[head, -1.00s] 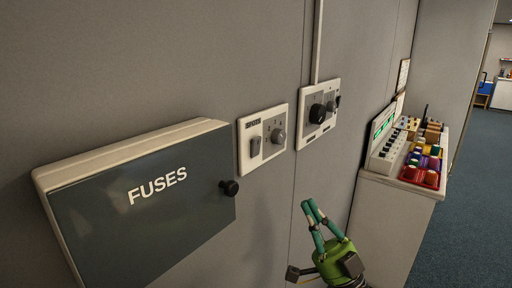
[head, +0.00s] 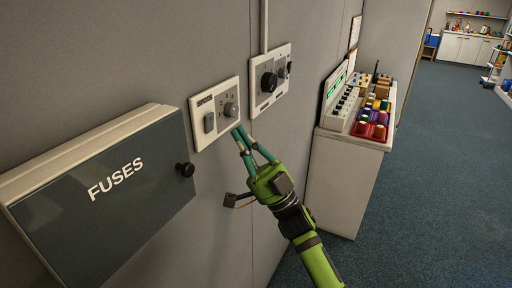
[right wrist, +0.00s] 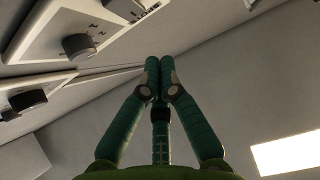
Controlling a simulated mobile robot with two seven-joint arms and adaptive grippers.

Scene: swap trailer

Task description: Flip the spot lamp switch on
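The spot lamp panel (head: 203,143) is a white wall plate with a small label, whose text is hard to read. It bears a grey rocker switch (head: 209,123) at left and a round grey knob (head: 230,109) at right. Which way the rocker is set is too small to tell. My right gripper (head: 243,134) has teal fingers and is below and right of the rocker, near the plate's lower right edge. In the right wrist view its fingertips (right wrist: 159,65) meet with nothing between them. Contact with the plate cannot be told. My left gripper is out of view.
A grey fuse box (head: 100,205) with a black knob juts out at left. A second white plate (head: 258,104) with a black knob is to the right. A cabinet (head: 345,180) bears a control panel and colourful items. Open carpet lies at right.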

